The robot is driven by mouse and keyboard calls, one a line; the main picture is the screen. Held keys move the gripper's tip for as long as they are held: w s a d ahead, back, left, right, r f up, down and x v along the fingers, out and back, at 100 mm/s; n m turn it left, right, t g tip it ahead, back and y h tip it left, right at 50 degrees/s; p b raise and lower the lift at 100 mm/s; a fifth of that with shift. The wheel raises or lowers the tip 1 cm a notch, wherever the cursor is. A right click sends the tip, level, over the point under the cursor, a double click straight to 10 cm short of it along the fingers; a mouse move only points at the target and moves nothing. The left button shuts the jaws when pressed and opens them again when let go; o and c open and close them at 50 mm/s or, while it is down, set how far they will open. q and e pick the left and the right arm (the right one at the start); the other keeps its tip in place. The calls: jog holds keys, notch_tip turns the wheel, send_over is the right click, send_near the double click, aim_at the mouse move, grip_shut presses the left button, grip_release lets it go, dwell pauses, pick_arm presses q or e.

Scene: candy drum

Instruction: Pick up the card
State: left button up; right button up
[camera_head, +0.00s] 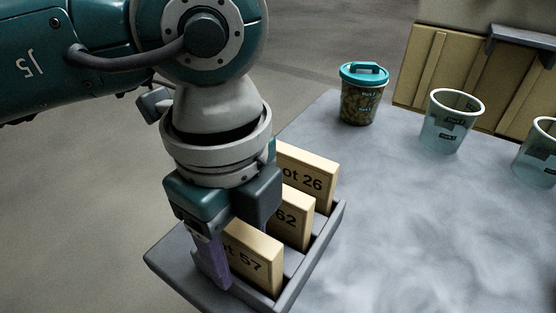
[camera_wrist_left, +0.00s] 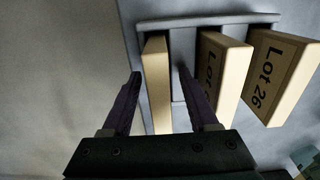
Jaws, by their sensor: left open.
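Several cream cards stand upright in a grey slotted rack (camera_head: 322,243). The nearest is marked "ot 57", its left end hidden by my gripper (camera_head: 253,258). Behind it are a card showing "62" (camera_head: 292,219) and the Lot 26 card (camera_head: 308,178). My left gripper (camera_wrist_left: 160,73) is open and points down over the rack. In the left wrist view, its two purple fingers stand on either side of the nearest card (camera_wrist_left: 156,95), with gaps visible. The Lot 26 card (camera_wrist_left: 278,78) is at the right there. My right gripper is not in view.
On the grey table (camera_head: 390,220), a teal-lidded jar (camera_head: 360,97) of brownish pieces stands behind the rack. Two clear cups (camera_head: 450,125) stand to its right, one cut off by the picture edge. The table between rack and cups is clear.

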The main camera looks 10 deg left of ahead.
pick_arm(q)
grip_shut()
dwell(0.3)
jog(key=shift+r, duration=0.1)
